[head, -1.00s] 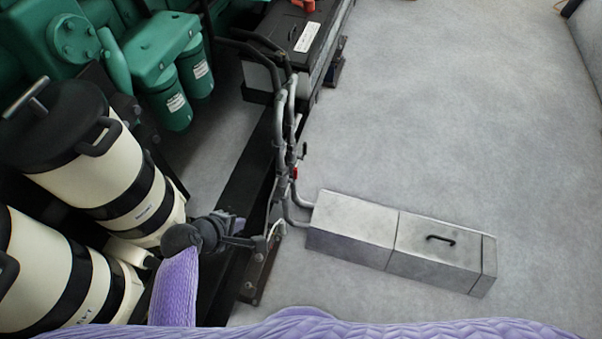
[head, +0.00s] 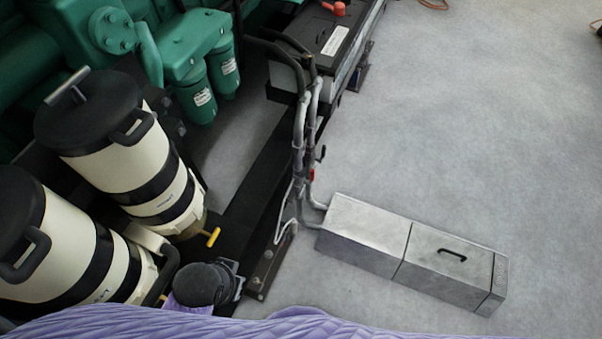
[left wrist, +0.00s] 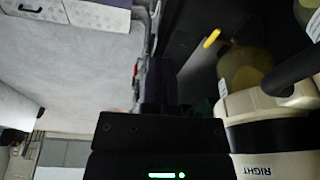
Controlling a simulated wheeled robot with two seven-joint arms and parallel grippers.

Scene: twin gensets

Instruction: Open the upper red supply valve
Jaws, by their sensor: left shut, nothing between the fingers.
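A small red valve handle (head: 312,174) sits on the grey pipes (head: 300,140) right of the black frame rail. It looks like one small red spot; I cannot tell an upper from a lower one, or its position. Red also shows in the left wrist view (left wrist: 136,70), just left of the fingers. My left gripper (left wrist: 160,82) is shut and empty, its dark fingers pointing toward the pipes. In the head view my left wrist is low, below and left of the red handle and apart from it. My right gripper is not in view.
Two cream canisters with black bands (head: 125,150) stand at left, with a yellow handle (head: 213,237) by the upper one's base. A grey metal box (head: 365,235) lies right of the pipes. A black battery box (head: 320,45) stands behind. The floor at right is clear.

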